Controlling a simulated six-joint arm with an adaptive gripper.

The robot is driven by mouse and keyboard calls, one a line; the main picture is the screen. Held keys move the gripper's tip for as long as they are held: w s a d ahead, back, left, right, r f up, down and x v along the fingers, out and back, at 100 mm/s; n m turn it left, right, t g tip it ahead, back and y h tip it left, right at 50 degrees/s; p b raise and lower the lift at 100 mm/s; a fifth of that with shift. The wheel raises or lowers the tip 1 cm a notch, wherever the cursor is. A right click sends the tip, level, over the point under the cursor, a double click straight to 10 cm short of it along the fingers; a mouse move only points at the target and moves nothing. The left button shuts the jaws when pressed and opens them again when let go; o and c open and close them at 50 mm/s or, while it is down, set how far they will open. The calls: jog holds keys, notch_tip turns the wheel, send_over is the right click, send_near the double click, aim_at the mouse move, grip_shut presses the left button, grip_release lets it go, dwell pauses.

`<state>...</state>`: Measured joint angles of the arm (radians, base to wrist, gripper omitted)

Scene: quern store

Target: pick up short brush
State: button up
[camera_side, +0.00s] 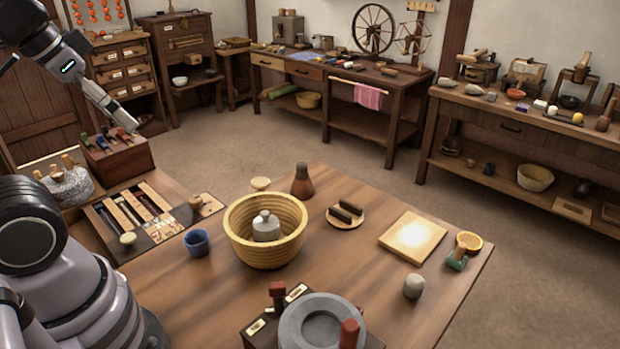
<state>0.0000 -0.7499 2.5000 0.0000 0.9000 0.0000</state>
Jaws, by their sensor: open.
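No thing here is certain to be the short brush. A brown flared thing with a darker narrow top (302,181) stands upright on the table behind the basket and could be a short brush. A small thing with a green part (457,258) lies near the table's right edge; its kind is unclear. My gripper (125,120) is at the upper left, pointing down and right above a dark box with coloured handles. It is open and seems empty. It is far to the left of both things. Its fingertips are small in view.
The wooden table (190,300) holds a round basket (250,250), a blue cup (197,242), a grey stone quern (318,325), a pale square board (412,237) and a plate with dark rolls (346,216). A slotted tray (105,222) and the box (118,158) stand left.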

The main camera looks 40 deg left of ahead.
jog(key=shift+w, duration=0.1)
jog(key=w+a+f+m+g+y, duration=0.2)
jog(key=w+m+y, duration=0.1)
jog(key=w, duration=0.5)
jog(key=w+a+f+m+g+y, duration=0.2)
jog(key=w+m+y, duration=0.15)
jog(key=w, duration=0.55)
jog(key=w+a+f+m+g+y, duration=0.2)
jog(key=w+f+m+y, duration=0.1)
jog(key=w, duration=0.5)
jog(key=w+d+f+m+t+y, duration=0.3)
jog(key=w+f+m+y, duration=0.3)
jog(key=w+f, duration=0.55)
jog(key=m+t, duration=0.5)
jog(key=m, duration=0.3)
send_near(304, 169)
jog(key=shift+y, duration=0.35)
jog(key=x, duration=1.1)
jog(key=shift+w+a+f, duration=0.2)
jog(key=shift+a+f, duration=0.05)
grip_shut()
